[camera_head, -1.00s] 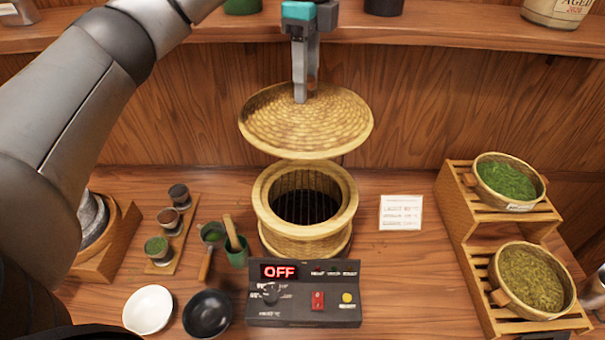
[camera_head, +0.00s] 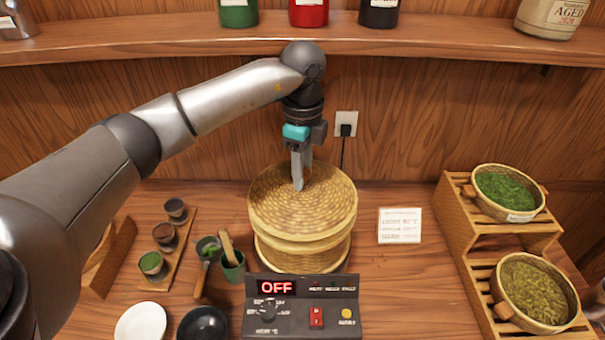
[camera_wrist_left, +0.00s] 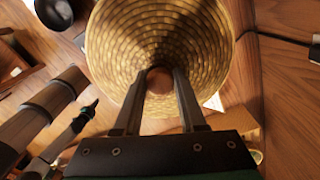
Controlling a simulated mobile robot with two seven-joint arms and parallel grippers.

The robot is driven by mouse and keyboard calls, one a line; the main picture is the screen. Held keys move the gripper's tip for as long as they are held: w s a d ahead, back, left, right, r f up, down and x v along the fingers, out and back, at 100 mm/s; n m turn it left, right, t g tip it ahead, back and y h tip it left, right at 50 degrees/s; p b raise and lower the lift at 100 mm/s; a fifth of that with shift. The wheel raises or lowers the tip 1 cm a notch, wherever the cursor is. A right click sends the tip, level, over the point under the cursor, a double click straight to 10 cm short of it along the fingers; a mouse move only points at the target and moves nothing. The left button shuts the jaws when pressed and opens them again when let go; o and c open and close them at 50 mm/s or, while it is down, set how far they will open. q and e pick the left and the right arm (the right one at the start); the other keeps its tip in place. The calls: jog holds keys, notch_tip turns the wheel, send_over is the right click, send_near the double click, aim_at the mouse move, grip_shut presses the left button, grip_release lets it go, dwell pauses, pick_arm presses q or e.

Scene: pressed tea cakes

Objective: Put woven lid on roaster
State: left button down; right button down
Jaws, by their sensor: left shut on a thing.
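The round woven lid (camera_head: 275,207) covers the top of the woven roaster (camera_head: 300,258), whose opening is hidden. The lid looks nearly level and lined up with the roaster; I cannot tell if it fully rests on the rim. My left gripper (camera_head: 299,186) points down and is shut on the lid's knob at its centre. In the left wrist view the fingers (camera_wrist_left: 160,77) close on the round knob, with the lid (camera_wrist_left: 205,45) spread beneath. The right gripper is not in view.
A control box (camera_head: 290,318) reading OFF stands in front of the roaster. Tea cups and tools (camera_head: 232,262) are to the left, with a white bowl (camera_head: 141,322) and a black bowl (camera_head: 203,324). A wooden rack (camera_head: 455,230) with tea baskets stands right. A shelf (camera_head: 180,40) runs above.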

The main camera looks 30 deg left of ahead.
pick_arm(q)
jog(key=shift+f, duration=0.65)
jog(key=shift+f, duration=0.1)
jog(key=shift+f+b, duration=0.35)
jog(key=shift+f, duration=0.15)
jog(key=shift+c, duration=2.4)
grip_release()
jog(key=shift+r, duration=0.15)
jog(key=shift+r, duration=0.3)
notch_tip(320, 180, up, 12)
jog(key=shift+r, duration=0.2)
